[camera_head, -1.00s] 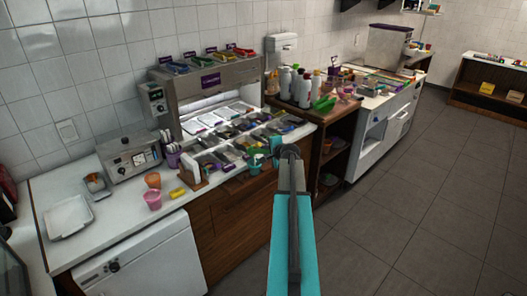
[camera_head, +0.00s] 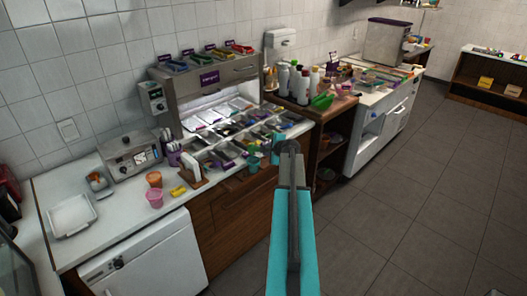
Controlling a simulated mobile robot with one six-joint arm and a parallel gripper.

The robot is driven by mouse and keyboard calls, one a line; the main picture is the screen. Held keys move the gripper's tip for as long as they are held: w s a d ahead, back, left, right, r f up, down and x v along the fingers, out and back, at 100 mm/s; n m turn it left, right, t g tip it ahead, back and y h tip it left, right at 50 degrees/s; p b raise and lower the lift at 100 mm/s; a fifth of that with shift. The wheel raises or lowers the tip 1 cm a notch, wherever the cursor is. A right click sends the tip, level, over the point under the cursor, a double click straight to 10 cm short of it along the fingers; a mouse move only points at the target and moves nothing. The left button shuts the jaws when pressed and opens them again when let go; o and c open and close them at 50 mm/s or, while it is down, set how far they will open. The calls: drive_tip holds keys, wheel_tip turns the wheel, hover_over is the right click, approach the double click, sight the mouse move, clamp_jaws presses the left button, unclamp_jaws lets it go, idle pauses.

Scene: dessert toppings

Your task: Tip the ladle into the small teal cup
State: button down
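A small teal cup (camera_head: 254,164) stands at the front edge of the toppings counter, just left of the end of my arm. My teal and grey arm reaches up from the bottom of the picture. My gripper (camera_head: 277,155) is at its far end, close to the right of the cup; I cannot tell whether they touch. Its fingers are too small and hidden by the arm to show whether they are open or shut. I cannot make out a ladle; any ladle at the gripper is hidden or too small to tell.
Metal topping bins (camera_head: 230,147) fill the counter behind the cup. A pink cup (camera_head: 155,198), an orange cup (camera_head: 153,179), a yellow item (camera_head: 178,191) and a napkin holder (camera_head: 191,171) stand to the left. Several bottles (camera_head: 300,82) stand at right. The floor (camera_head: 420,200) is clear.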

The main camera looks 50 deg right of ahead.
drive_tip(key=shift+s+d+m+y, duration=0.15)
drive_tip(key=shift+m+y, duration=0.1)
drive_tip(key=shift+m, duration=0.65)
drive_tip(key=shift+s+d+m+y, duration=0.15)
drive_tip(key=shift+m+y, duration=0.1)
drive_tip(key=shift+m, duration=0.65)
drive_tip(key=shift+a+f+n+b, duration=0.15)
drive_tip(key=shift+n+b, duration=0.45)
drive_tip(key=shift+b, duration=0.65)
drive_tip(key=shift+w, duration=0.1)
drive_tip(key=shift+a+n+h+b, duration=0.1)
drive_tip(key=shift+n+h+b, duration=0.2)
drive_tip(key=shift+n+b, duration=0.55)
drive_tip(key=n+b, duration=0.1)
drive_tip(key=b, duration=0.2)
drive_tip(key=n+h+b, duration=0.1)
drive_tip(key=b, duration=0.2)
drive_tip(key=shift+w+a+n, duration=0.2)
drive_tip(key=shift+w+n, duration=0.1)
drive_tip(key=shift+n, duration=0.05)
drive_tip(key=n+b, duration=0.2)
drive_tip(key=b, duration=0.2)
drive_tip(key=a+n+t+b, duration=0.1)
drive_tip(key=n+b, duration=0.1)
drive_tip(key=b, duration=0.2)
drive_tip(key=shift+w+n, duration=0.15)
drive_tip(key=shift+n, duration=0.15)
